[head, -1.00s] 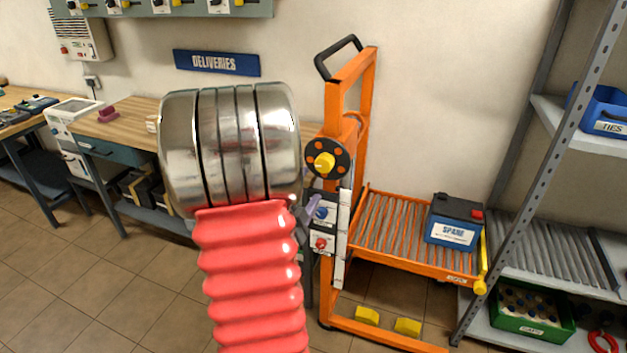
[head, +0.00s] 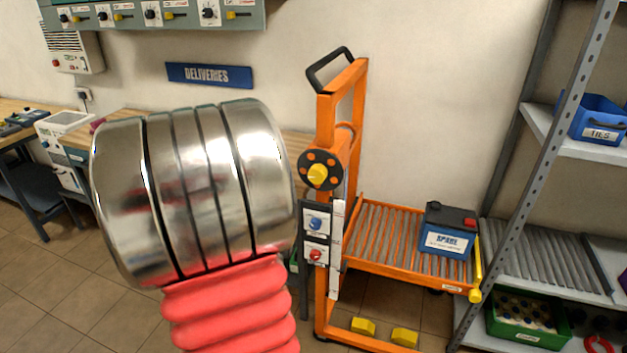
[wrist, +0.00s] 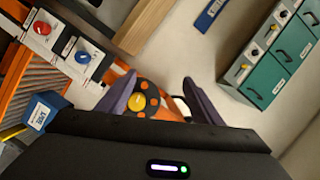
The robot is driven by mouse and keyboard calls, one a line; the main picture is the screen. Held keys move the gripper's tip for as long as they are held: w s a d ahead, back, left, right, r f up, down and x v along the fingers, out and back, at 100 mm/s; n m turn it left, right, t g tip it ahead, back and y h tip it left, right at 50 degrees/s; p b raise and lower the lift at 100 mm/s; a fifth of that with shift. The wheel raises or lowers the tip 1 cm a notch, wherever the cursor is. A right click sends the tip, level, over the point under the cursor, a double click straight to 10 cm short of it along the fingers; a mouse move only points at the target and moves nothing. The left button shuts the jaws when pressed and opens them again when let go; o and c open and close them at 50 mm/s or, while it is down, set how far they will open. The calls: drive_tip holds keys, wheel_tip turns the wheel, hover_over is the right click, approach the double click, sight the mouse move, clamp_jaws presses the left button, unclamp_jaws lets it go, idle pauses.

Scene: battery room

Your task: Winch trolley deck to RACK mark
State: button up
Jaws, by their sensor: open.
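The orange trolley (head: 325,120) stands against the wall, with a black winch wheel (head: 306,161) that has orange spots and a yellow hub. Its roller deck (head: 380,240) carries a blue SPARE battery (head: 446,243). A pale upright strip (head: 337,240) runs along the mast; any RACK mark on it is too small to read. In the wrist view, my gripper (wrist: 162,98) is open and empty. The winch wheel (wrist: 151,113) appears between its fingers, closer to the left one; contact cannot be told. In the head view my own arm hides the gripper.
A control box with a blue knob (head: 315,223) and a red knob (head: 315,255) sits below the wheel. A grey shelf (head: 540,262) with rollers stands right of the deck. Yellow chocks (head: 363,327) lie at the trolley's foot. A workbench (head: 20,110) is at left.

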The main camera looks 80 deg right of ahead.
drive_tip(key=w+a+r+n+t+y, duration=0.2)
drive_tip(key=w+a+n+t+y, duration=0.4)
drive_tip(key=w+a, duration=0.7)
drive_tip(key=w+a+r+n+t+y, duration=0.1)
drive_tip(key=w+a+n+y, duration=0.2)
drive_tip(key=a, duration=0.4)
drive_tip(key=w+a+n+y, duration=0.2)
drive_tip(key=w+a+n, duration=0.1)
drive_tip(key=a+n, duration=0.35)
drive_tip(key=s+a+r+n+g+y, duration=0.15)
drive_tip(key=s+a+n, duration=0.3)
drive_tip(key=a, duration=0.45)
drive_tip(key=s+a+n+g+y, duration=0.1)
drive_tip(key=s+a+n+y, duration=0.3)
drive_tip(key=a, duration=0.6)
drive_tip(key=s+a+n+g, duration=0.1)
drive_tip(key=s+a+n, duration=0.2)
drive_tip(key=s, duration=0.3)
drive_tip(key=shift+n+g, duration=0.35)
drive_tip(key=shift+n, duration=0.35)
drive_tip(key=shift+a, duration=0.1)
drive_tip(key=shift+c, duration=0.4)
